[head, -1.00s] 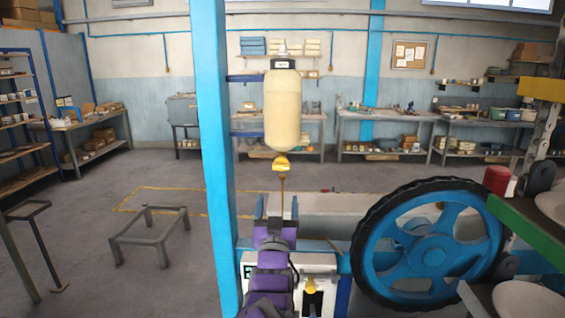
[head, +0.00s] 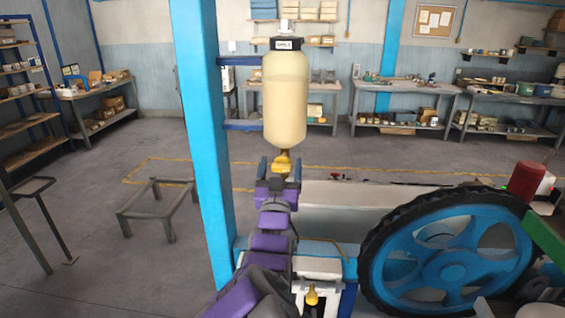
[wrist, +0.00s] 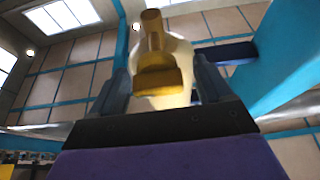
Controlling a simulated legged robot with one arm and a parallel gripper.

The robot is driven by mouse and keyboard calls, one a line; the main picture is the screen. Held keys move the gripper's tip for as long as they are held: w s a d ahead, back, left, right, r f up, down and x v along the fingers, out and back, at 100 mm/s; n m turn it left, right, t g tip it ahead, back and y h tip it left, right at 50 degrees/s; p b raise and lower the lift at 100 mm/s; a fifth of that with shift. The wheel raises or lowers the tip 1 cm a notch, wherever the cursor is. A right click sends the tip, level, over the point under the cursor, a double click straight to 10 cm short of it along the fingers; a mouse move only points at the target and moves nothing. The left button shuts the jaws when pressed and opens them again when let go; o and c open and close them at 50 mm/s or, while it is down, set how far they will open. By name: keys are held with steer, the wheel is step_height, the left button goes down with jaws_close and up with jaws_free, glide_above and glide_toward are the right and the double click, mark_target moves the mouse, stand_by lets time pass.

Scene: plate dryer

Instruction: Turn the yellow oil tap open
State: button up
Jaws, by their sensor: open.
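The yellow oil tap (head: 283,164) hangs under a cream oil bottle (head: 285,98) with a black cap, fixed to the blue post. My gripper (head: 280,168) is at the tap's height in the head view, its fingers on either side of the tap. In the wrist view the tap (wrist: 157,75) stands between the two fingers of my gripper (wrist: 160,88), with visible gaps at both sides. The jaws are open. The thin pipe below the tap is hidden behind my gripper and arm.
A blue post (head: 200,140) rises just left of the bottle. A large blue wheel (head: 450,262) with a black rim is at the lower right. A second small yellow knob (head: 312,295) is low near my arm. A low metal frame (head: 155,207) stands on the floor at left.

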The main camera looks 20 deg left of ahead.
steer(key=c, duration=1)
steer(key=shift+o, duration=0.2)
steer(key=shift+f+m+h+b, duration=0.1)
steer(key=shift+m+h+b, duration=0.3)
steer(key=shift+m+b, duration=0.1)
steer(key=m+h+b, duration=0.1)
steer(key=m+b, duration=0.1)
steer(key=m, duration=0.2)
steer(key=shift+s+h, duration=0.1)
steer(key=shift+h, duration=0.3)
steer(key=m+h+b, duration=0.1)
steer(key=m, duration=0.2)
steer(key=m+h+b, duration=0.1)
steer(key=m+h, duration=0.1)
steer(key=m, duration=0.2)
steer(key=shift+m+g+h, duration=0.3)
steer(key=m+g+h, duration=0.1)
steer(key=m, duration=0.2)
steer(key=m+g, duration=0.1)
steer(key=m, duration=0.3)
steer(key=shift+h, duration=0.4)
steer(key=shift+d+f+m+g, duration=0.15)
steer(key=shift+m+g, duration=0.55)
steer(key=shift+m, duration=0.7)
steer(key=shift+f, duration=0.1)
